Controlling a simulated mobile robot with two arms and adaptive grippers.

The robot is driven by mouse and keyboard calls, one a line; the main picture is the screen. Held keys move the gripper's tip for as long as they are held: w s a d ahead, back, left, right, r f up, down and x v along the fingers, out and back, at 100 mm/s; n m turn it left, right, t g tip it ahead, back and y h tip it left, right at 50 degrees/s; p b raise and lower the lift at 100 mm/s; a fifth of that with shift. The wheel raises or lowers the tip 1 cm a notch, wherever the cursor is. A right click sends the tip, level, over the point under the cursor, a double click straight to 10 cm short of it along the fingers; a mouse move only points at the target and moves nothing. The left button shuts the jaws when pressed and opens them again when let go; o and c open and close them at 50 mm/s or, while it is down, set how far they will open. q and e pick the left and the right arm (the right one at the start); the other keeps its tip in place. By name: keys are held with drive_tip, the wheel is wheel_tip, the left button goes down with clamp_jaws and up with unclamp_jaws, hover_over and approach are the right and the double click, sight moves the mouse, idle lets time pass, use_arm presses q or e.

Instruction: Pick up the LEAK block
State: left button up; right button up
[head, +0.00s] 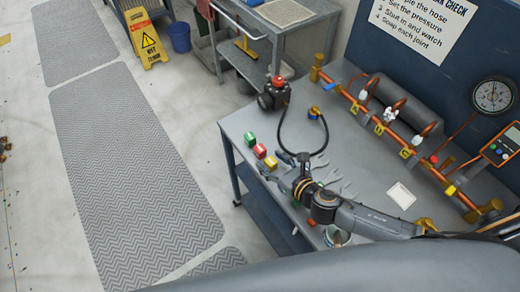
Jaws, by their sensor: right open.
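Several small coloured blocks lie on the grey workbench (238,123). Orange-red pieces (312,222) show nearer, partly behind my right arm. Their lettering is too small to read, so I cannot tell which is the LEAK block. My right gripper (290,172) is open, just right of the row's near end, and appears empty. My left gripper is not in view.
A black hose (281,132) loops behind the gripper from a valve unit (274,93). Grey wrenches (345,188) and a white card (401,195) lie to the right. A copper pipe manifold (370,118) runs along the back.

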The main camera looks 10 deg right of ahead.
sight(263, 153)
drive_tip(key=shift+w+a+f, duration=0.25)
drive_tip(key=shift+w+a, duration=0.05)
drive_tip(key=shift+w, duration=0.25)
drive_tip(key=shift+w+a, duration=0.1)
drive_tip(key=shift+w, duration=0.25)
drive_tip(key=x, duration=0.1)
drive_tip(key=p+x, duration=0.1)
drive_tip(key=x, duration=0.1)
drive_tip(key=shift+w+a+r, duration=0.1)
drive_tip(key=shift+w+r, duration=0.15)
drive_tip(key=shift+w, duration=0.1)
drive_tip(key=shift+w+a+f, duration=0.2)
drive_tip(key=shift+w+f, duration=0.05)
drive_tip(key=shift+w, duration=0.2)
clamp_jaws()
